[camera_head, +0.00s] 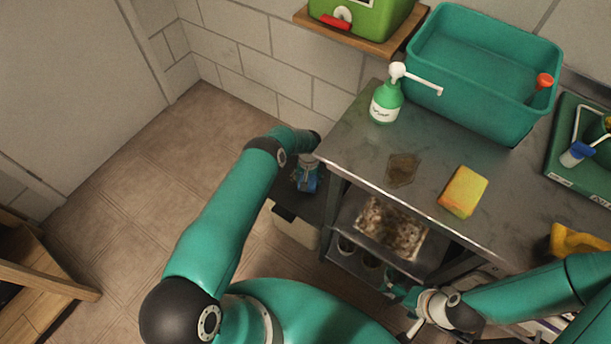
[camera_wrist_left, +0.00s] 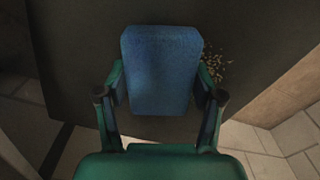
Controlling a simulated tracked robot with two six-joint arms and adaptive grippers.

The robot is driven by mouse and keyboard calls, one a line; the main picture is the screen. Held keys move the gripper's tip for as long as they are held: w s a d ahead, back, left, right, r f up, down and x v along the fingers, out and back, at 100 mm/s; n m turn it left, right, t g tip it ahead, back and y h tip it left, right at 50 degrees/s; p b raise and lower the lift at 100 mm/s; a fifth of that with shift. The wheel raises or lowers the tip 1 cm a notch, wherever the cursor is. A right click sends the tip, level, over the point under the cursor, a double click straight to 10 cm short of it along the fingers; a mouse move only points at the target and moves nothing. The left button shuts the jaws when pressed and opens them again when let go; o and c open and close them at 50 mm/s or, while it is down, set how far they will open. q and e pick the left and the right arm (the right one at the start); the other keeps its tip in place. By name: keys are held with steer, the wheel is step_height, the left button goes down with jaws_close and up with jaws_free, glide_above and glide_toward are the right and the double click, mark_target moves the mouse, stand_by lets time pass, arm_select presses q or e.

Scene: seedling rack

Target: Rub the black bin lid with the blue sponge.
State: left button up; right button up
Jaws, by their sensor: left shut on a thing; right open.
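The blue sponge (camera_wrist_left: 162,70) is held between the fingers of my left gripper (camera_wrist_left: 160,100) in the left wrist view. In the head view my left gripper (camera_head: 306,176) is beside the steel bench, with a little of the blue sponge showing. It is over the black bin lid (camera_head: 308,208), which fills much of the left wrist view (camera_wrist_left: 75,65). A patch of brown crumbs (camera_wrist_left: 216,62) lies on the lid just right of the sponge. I cannot tell whether the sponge touches the lid. My right gripper (camera_head: 412,312) is open near the bench's front.
The steel bench (camera_head: 345,150) holds a green soap bottle (camera_head: 386,103), a brown stain (camera_head: 402,169), a yellow sponge (camera_head: 463,192) and a teal tub (camera_head: 460,105). A dirty tray (camera_head: 390,228) is on the shelf below.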

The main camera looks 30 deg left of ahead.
mark_target(293, 172)
arm_select(q)
steer(key=shift+s+d, duration=0.15)
steer(key=shift+d, duration=0.7)
steer(key=shift+s+d, duration=0.1)
steer(key=shift+d, duration=0.75)
steer(key=shift+c, duration=0.3)
steer(key=shift+f, duration=0.1)
steer(key=shift+f+b, duration=0.15)
steer(key=shift+b, duration=0.15)
steer(key=shift+w+a+b, duration=0.15)
steer(key=shift+a+b, duration=0.85)
steer(key=shift+a, duration=0.45)
steer(key=shift+a+b, duration=0.3)
steer(key=shift+a, duration=0.25)
steer(key=shift+w+a+f+b, duration=0.1)
steer(key=shift+w+a+b, duration=0.1)
steer(key=shift+a+b, duration=1.7)
steer(key=shift+a, duration=0.1)
steer(key=a+b, duration=0.2)
steer(key=b, duration=0.1)
steer(key=shift+w+a, duration=0.1)
steer(key=shift+a, duration=0.6)
steer(key=shift+w+b, duration=0.1)
steer(key=shift+b, duration=0.45)
steer(key=shift+r, duration=0.2)
steer(key=shift+d+r, duration=0.1)
steer(key=shift+d, duration=0.4)
steer(key=shift+s+d, duration=0.2)
steer(key=shift+d, duration=1.35)
